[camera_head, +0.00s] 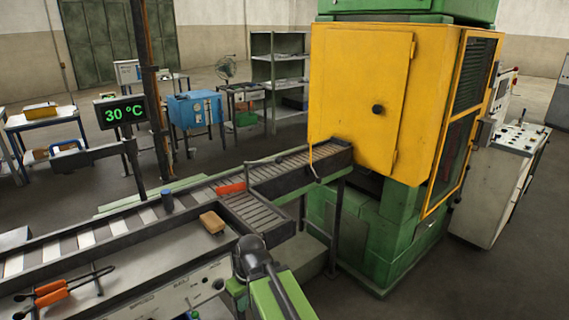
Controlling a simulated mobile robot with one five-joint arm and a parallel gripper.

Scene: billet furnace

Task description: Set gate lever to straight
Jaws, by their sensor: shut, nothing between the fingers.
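A red-orange bar (232,188) lies across the roller conveyor where the two tracks meet, and it looks like the gate. I cannot clearly make out its lever. A small upright blue-grey cylinder (167,200) stands at the near conveyor, left of the bar. A front panel (205,283) below the conveyor carries small knobs and labels too small to read surely. A green and dark grey part, probably my arm, rises at the bottom centre, right of the panel. No gripper fingers show.
A yellow furnace cabinet (360,95) on a green base stands at right, with a roller track (295,168) leading to it. A brown block (212,222) and orange-handled tongs (50,294) lie on the near bench. A display (122,113) reads 30 °C.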

